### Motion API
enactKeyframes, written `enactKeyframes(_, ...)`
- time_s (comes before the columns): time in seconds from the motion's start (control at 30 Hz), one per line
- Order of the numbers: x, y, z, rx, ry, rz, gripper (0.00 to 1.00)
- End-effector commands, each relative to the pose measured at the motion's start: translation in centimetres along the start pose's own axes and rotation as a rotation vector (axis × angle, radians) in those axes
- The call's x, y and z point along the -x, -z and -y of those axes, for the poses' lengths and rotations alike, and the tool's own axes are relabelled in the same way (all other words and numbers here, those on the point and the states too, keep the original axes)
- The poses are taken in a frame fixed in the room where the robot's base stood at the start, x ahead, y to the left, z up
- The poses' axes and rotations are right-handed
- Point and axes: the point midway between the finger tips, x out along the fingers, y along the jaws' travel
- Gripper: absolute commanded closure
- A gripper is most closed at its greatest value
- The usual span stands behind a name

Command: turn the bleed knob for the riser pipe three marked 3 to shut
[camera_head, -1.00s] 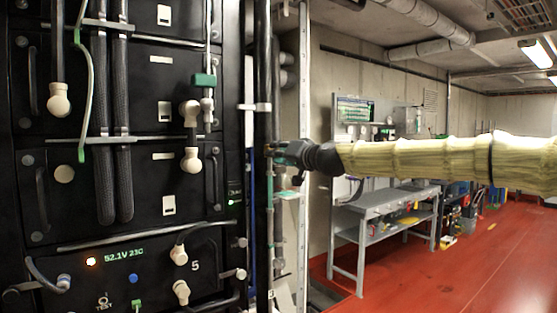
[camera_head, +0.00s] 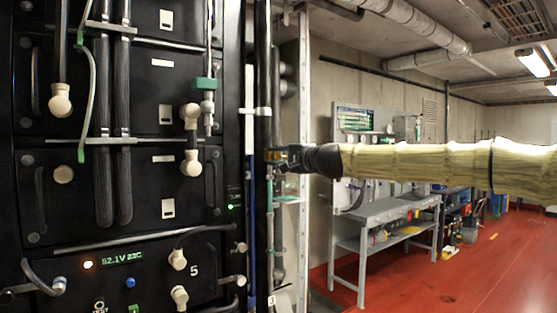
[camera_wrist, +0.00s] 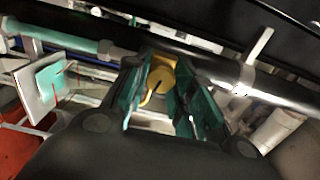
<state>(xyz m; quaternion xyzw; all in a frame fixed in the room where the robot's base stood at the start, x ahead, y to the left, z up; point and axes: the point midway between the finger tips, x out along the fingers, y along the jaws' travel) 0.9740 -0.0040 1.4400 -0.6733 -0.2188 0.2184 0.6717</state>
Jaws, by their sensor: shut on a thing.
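My gripper (camera_wrist: 163,92) is shut on a yellow knob (camera_wrist: 159,76); its teal fingers stand on either side of it. The knob has a dark mark across its face. It sits on or beside a dark pipe (camera_wrist: 222,73) that crosses the wrist view. In the head view my gripper (camera_head: 281,156) is at the black vertical riser pipe (camera_head: 264,70), right of the rack, and hides the knob there. A small white tag (camera_head: 271,300) is low by the pipes; I cannot read it surely.
The black battery rack (camera_head: 140,215) with hoses and pale connectors stands close on the left. A grey pipe clamp (camera_wrist: 254,62) is near my gripper. A grey workbench (camera_head: 385,212) stands behind my arm. The red floor (camera_head: 470,275) is open at right.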

Motion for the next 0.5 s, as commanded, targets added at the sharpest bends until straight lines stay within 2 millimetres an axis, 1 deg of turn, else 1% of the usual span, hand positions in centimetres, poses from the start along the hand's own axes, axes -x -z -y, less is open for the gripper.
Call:
enactKeyframes(0.03,0.05,0.22,0.11,-0.046,0.003,-0.004,0.99)
enactKeyframes(0.5,0.04,0.2,0.02,-0.492,0.003,-0.003,0.99)
